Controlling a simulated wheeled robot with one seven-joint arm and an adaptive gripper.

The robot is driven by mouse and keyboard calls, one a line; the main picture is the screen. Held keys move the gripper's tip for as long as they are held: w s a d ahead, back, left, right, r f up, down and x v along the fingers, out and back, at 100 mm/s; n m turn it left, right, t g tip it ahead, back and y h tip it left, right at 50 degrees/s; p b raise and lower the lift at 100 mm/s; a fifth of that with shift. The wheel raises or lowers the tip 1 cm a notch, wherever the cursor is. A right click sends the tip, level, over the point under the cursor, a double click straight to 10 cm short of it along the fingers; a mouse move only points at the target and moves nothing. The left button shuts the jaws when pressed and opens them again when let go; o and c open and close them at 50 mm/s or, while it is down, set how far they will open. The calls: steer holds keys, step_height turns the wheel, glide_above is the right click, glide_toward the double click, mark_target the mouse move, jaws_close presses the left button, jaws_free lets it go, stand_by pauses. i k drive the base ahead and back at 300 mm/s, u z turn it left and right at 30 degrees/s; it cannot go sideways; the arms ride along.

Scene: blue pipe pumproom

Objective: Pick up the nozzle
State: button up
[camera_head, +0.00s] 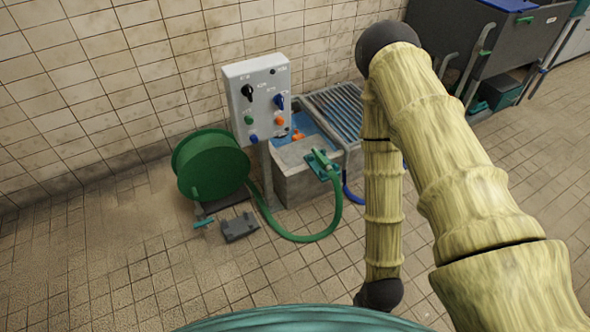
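A green hose ends in a green and grey fitting, which looks like the nozzle (322,162), on the front rim of a grey basin (296,186). The fitting is small, and I cannot tell its exact shape. My arm rises on the right, bends at a dark joint near the top and comes down to another dark joint near the bottom. No gripper fingers show, so I cannot see whether they are open or shut. The visible part of my arm is to the right of the nozzle and apart from it in the picture.
The green hose (300,239) loops over the floor from a green reel (210,165). A small orange object (298,135) is in the basin. A grey block (240,227) lies on the floor. Tiled floor at lower left is clear.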

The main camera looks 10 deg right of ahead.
mark_target(323, 161)
steer(key=u, duration=0.8)
steer(key=i, duration=1.5)
steer(key=z, duration=1.4)
